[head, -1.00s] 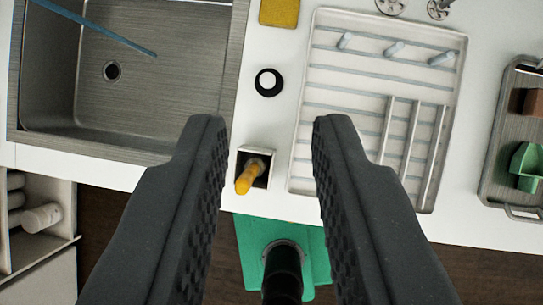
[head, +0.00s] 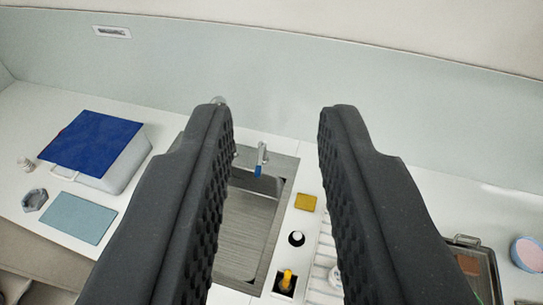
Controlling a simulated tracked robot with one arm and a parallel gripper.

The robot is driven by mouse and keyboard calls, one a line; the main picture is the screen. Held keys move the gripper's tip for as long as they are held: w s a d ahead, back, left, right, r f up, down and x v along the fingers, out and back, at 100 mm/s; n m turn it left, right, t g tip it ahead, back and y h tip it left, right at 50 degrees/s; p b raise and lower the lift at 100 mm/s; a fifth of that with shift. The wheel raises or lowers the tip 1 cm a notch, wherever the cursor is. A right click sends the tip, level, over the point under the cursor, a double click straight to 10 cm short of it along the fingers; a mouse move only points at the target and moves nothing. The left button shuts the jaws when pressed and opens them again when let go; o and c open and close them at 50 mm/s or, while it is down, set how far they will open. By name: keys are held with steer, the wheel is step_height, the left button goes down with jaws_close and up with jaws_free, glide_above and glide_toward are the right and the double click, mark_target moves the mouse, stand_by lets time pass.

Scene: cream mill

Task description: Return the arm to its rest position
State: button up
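My gripper (head: 276,108) is open, its two dark ribbed fingers wide apart with nothing between the tips. It is held high, and the fingertips stand in front of the pale wall behind the counter. The fingers hide parts of the sink and of the white drying rack.
The counter holds a steel sink (head: 252,228), yellow sponge (head: 305,202), black-and-white round item (head: 296,239), orange-handled tool (head: 287,279) and white rack (head: 322,262). Left are a blue cloth (head: 92,142) on a white bin and a light-blue mat (head: 79,218). Right is a tray (head: 482,262).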

step_height(320, 180, down, 6)
steer(key=b, duration=0.6)
steer(key=shift+f, duration=0.25)
stand_by(0.4)
